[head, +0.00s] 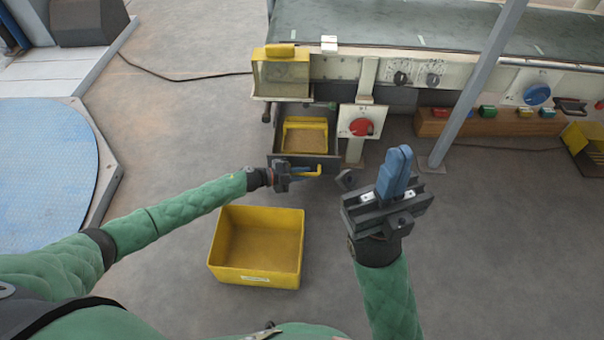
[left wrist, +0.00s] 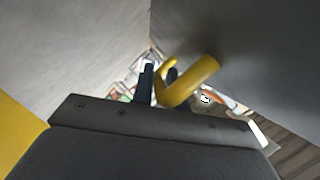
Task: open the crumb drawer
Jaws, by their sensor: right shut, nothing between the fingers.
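The crumb drawer (head: 275,158) is a dark grey drawer under the machine, standing pulled out toward me. A yellow tray (head: 288,123) with brown crumbs sits inside it. Its yellow handle (head: 312,171) is on the front. My left gripper (head: 291,174) is at the handle and looks shut on it. In the left wrist view, the yellow handle (left wrist: 192,83) runs between the dark fingers (left wrist: 155,82), partly hiding one. My right gripper (head: 395,172) is shut and empty, its blue fingers together, to the right of the drawer and apart from it.
A yellow bin (head: 258,278) stands on the floor in front of the drawer. A red rotary switch (head: 361,127) is right of the drawer. A grey slanted post (head: 474,90) stands further right.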

